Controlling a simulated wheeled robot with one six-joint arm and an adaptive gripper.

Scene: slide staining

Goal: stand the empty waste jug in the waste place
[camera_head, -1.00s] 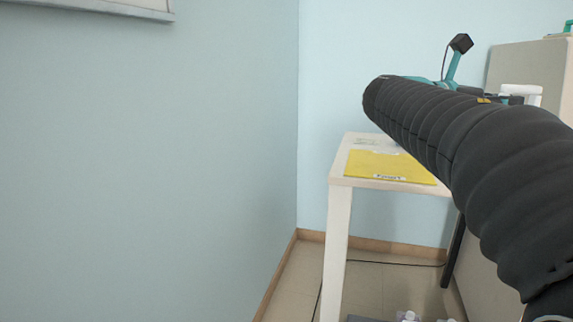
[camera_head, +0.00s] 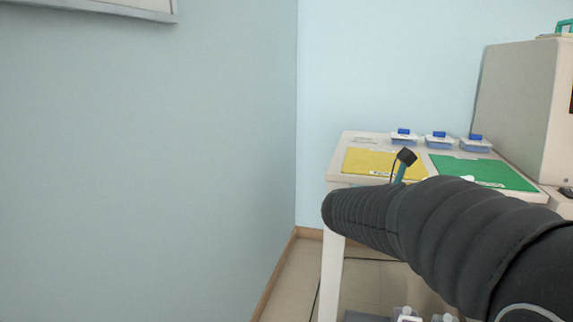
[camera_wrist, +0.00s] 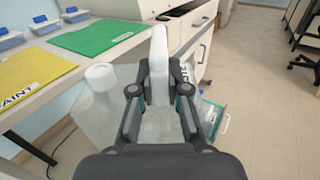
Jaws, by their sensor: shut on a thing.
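In the wrist view my gripper (camera_wrist: 160,97) is shut on the white upright handle of the waste jug (camera_wrist: 102,112). The jug has a clear, see-through body and a white cap (camera_wrist: 101,76). It hangs to the left of my fingers, beside the table's front edge, with floor showing through it. My arm hides the jug and fingers in the head view. I cannot tell which spot is the waste place.
The white table (camera_head: 337,187) carries a yellow mat (camera_head: 365,163), a green mat (camera_head: 480,173) and blue-lidded tubs (camera_head: 403,139). Bottles (camera_head: 408,314) stand low at the bottom edge. A cabinet (camera_wrist: 196,40) stands beyond the jug.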

